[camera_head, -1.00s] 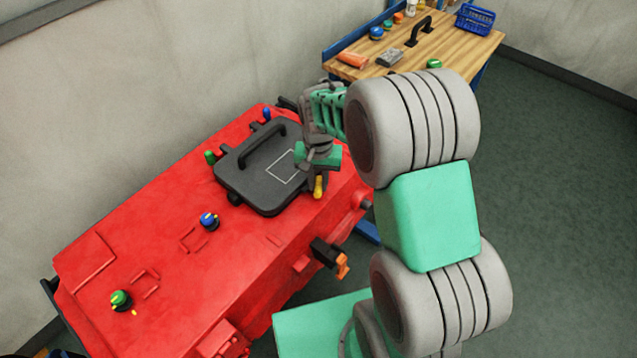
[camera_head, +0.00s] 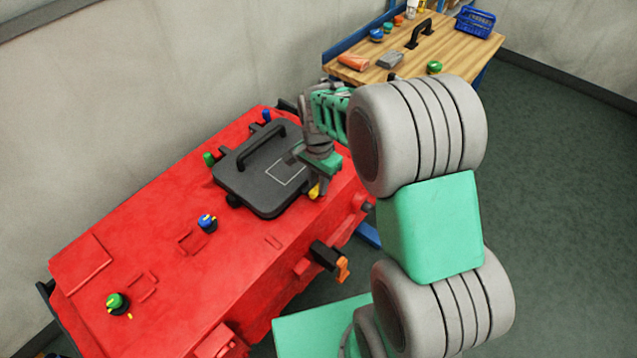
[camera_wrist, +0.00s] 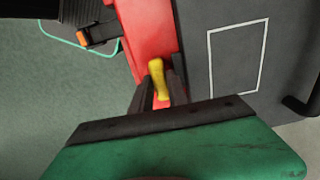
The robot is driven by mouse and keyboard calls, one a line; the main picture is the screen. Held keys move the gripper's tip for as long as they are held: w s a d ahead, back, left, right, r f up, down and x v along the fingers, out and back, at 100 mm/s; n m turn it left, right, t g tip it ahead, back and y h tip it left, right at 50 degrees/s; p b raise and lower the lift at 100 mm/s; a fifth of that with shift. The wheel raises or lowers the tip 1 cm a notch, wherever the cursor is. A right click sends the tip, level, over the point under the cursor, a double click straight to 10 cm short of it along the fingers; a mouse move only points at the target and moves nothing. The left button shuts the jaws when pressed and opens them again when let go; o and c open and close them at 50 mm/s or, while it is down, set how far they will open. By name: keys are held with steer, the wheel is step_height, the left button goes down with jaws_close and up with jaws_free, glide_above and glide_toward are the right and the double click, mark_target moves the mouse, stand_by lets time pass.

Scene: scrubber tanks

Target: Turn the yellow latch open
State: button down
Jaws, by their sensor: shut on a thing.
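The yellow latch (camera_head: 314,191) sits at the right front edge of a black lid (camera_head: 264,203) on the red tank. My gripper (camera_head: 318,180) is directly over it, pointing down. In the wrist view the yellow latch (camera_wrist: 157,78) lies between the two dark fingers of my gripper (camera_wrist: 161,88), which are shut on it. Its far end shows beyond the fingertips, and its near part is partly hidden by the fingers.
The red tank (camera_head: 150,260) carries blue and green knobs, with an orange-handled black part (camera_head: 329,257) on its front side. The lid has a black handle (camera_head: 262,148). A wooden bench (camera_head: 455,50) with small items stands behind.

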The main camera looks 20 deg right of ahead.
stand_by(0.3)
steer(key=c, duration=1.3)
jaws_free()
step_height(320, 180, up, 8)
steer(key=shift+f+b, duration=0.1)
steer(key=shift+b, duration=0.45)
